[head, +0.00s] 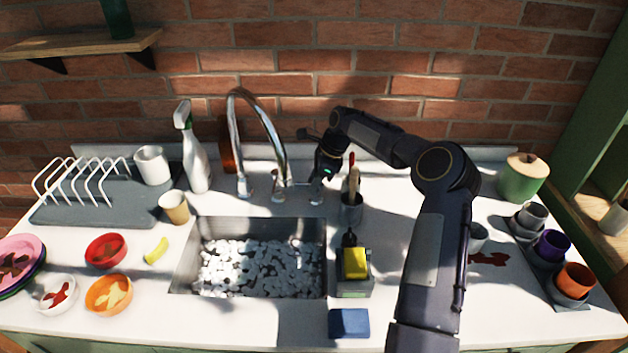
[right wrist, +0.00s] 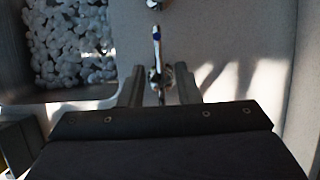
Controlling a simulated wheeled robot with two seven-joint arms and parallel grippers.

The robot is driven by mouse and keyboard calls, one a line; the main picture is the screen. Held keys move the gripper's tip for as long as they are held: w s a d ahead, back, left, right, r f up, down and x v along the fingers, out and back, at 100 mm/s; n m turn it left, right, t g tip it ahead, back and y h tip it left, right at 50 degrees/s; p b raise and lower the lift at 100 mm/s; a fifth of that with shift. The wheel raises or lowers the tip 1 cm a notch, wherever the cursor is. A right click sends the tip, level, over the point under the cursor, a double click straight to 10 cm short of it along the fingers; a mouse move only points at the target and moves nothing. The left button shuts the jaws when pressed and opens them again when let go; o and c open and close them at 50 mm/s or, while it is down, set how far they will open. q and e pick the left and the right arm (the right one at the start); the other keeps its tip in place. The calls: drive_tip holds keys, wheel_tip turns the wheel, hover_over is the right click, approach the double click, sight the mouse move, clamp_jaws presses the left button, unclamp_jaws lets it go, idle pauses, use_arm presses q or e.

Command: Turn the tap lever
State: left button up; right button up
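The chrome tap has a tall curved spout (head: 262,112) behind the sink. My right gripper (head: 319,182) points down at the right-hand side of the tap, over its right base. In the right wrist view the tap lever (right wrist: 157,45), chrome with a blue mark, extends upward in the picture from its base. The two fingers of my right gripper (right wrist: 158,78) stand apart on either side of the lever's base end, with visible gaps. In the head view my gripper partly hides the lever. My left gripper is not in view.
A spray bottle (head: 194,155) stands left of the tap. The brick wall is close behind.

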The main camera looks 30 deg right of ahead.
clamp_jaws()
idle(0.3)
